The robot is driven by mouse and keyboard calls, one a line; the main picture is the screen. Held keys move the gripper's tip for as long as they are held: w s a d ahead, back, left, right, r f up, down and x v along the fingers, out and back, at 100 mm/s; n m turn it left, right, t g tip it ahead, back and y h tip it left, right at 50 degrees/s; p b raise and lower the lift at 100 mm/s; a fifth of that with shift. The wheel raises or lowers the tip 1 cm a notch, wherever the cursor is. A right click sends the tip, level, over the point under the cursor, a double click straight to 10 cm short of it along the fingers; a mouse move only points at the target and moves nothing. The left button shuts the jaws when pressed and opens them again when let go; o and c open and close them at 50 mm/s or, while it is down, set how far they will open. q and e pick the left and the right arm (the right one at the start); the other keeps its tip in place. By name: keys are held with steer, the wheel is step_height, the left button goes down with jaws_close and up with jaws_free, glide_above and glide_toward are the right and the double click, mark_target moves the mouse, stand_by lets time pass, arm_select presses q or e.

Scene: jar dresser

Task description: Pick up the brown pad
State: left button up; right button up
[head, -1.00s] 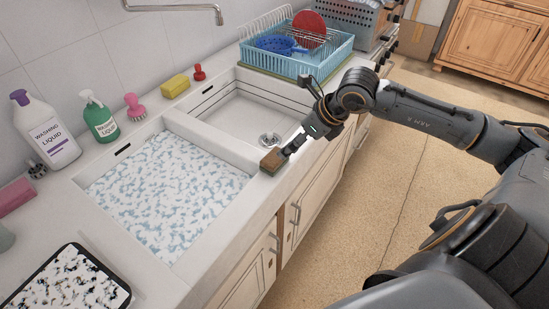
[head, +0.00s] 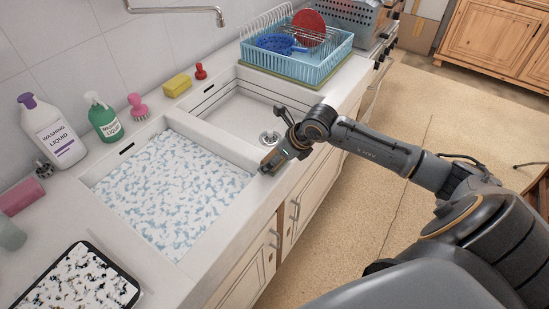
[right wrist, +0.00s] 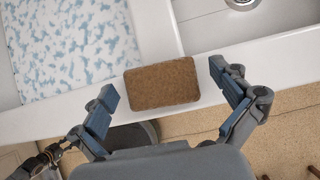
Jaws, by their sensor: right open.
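The brown pad (right wrist: 162,84) lies flat on the white front rim of the sink, at the divider between the two basins, in the right wrist view. In the head view it is mostly hidden behind my right gripper (head: 272,162). In the right wrist view my right gripper (right wrist: 163,90) is open, with one finger on each side of the pad and a gap visible on both sides. My left gripper is not in view.
The left basin (head: 170,190) is full of foamy water; the right basin (head: 235,110) looks empty. A blue dish rack (head: 300,65) stands beyond it. Bottles, a yellow sponge (head: 177,85) and brushes line the back. A soapy tray (head: 80,280) sits at front left.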

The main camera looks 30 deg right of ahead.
mark_target(268, 153)
steer(key=c, duration=1)
steer(key=shift+s, duration=0.1)
steer(key=shift+r+p, duration=0.4)
steer(key=shift+r, duration=0.2)
step_height(268, 153, up, 3)
steer(key=shift+f+p, duration=0.1)
steer(key=shift+p, duration=0.8)
steer(key=s+r+p, duration=0.2)
steer(key=s+r, duration=0.1)
steer(key=s, duration=0.1)
steer(key=s+a+r+p, duration=0.1)
steer(key=s+r+p, duration=0.2)
steer(key=s, duration=0.2)
steer(key=s+r+p, duration=0.3)
steer(key=s, duration=0.1)
steer(key=shift+s+a, duration=0.4)
